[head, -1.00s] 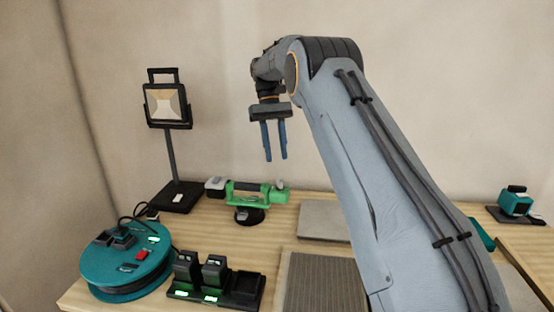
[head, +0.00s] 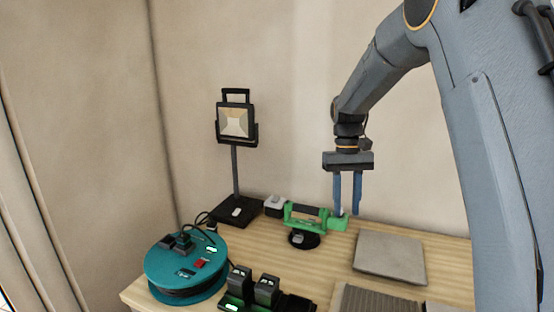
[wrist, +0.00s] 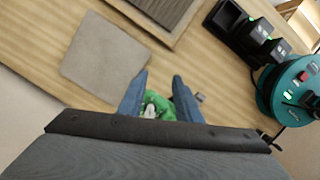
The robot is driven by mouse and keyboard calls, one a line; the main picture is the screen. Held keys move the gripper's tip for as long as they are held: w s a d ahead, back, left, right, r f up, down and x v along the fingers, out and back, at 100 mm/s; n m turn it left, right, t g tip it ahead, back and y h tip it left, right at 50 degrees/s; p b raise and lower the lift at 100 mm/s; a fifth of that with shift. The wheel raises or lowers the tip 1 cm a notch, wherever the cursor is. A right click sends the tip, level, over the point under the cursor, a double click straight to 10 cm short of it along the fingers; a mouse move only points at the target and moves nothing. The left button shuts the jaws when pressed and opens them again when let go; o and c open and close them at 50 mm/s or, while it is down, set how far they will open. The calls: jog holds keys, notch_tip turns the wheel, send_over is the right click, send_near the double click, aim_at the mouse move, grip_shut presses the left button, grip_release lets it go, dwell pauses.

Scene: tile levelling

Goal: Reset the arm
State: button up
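My gripper (head: 347,193) has two blue fingers that hang down, apart from each other, with nothing between them. It is above the right end of the green tool (head: 305,217) at the back of the table. The green tool has a black round base and a grey block at its left end. In the wrist view my gripper (wrist: 160,82) points down with its fingers spread. Part of the green tool (wrist: 155,104) shows between and below the fingers there, and the gripper body hides the rest.
A work lamp (head: 236,123) on a black stand is at the back left. A teal cable reel (head: 180,274) and a black charger with batteries (head: 266,288) are at the front left. A grey tile (head: 390,257) lies right of the tool. Bare wood (head: 330,265) shows between them.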

jog(key=s+f+t, duration=0.1)
jog(key=s+f, duration=0.1)
jog(key=s, duration=0.6)
jog(key=s+f+t, duration=0.1)
jog(key=s+f, duration=0.2)
jog(key=s, duration=0.6)
jog(key=s+f, duration=0.3)
jog(key=s, duration=0.6)
jog(key=shift+s+d+m+t, duration=0.1)
jog(key=shift+s+m+t, duration=0.1)
jog(key=shift+m+t, duration=0.2)
